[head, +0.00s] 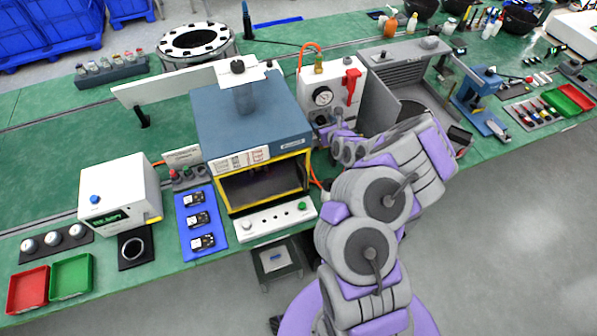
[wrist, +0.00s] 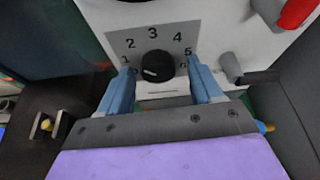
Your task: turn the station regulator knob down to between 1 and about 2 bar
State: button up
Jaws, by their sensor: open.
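My gripper (wrist: 161,72) is open, with one blue finger on each side of the knob. Gaps show between the fingers and the knob. In the head view, my gripper (head: 338,134) is at the lower front of the white regulator panel (head: 336,77). The round gauge (head: 322,96) is above it; its reading is too small to tell.
A red lever (head: 352,85) is on the panel right of the gauge. The blue-topped oven (head: 240,125) stands close on the left, and a grey metal enclosure (head: 385,80) on the right. A grey fitting (wrist: 230,67) projects right of the knob.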

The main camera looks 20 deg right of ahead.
jog(key=shift+d+f+m+y+b, duration=0.2)
jog(key=shift+m+y+b, duration=0.5)
jog(key=shift+b, duration=3.35)
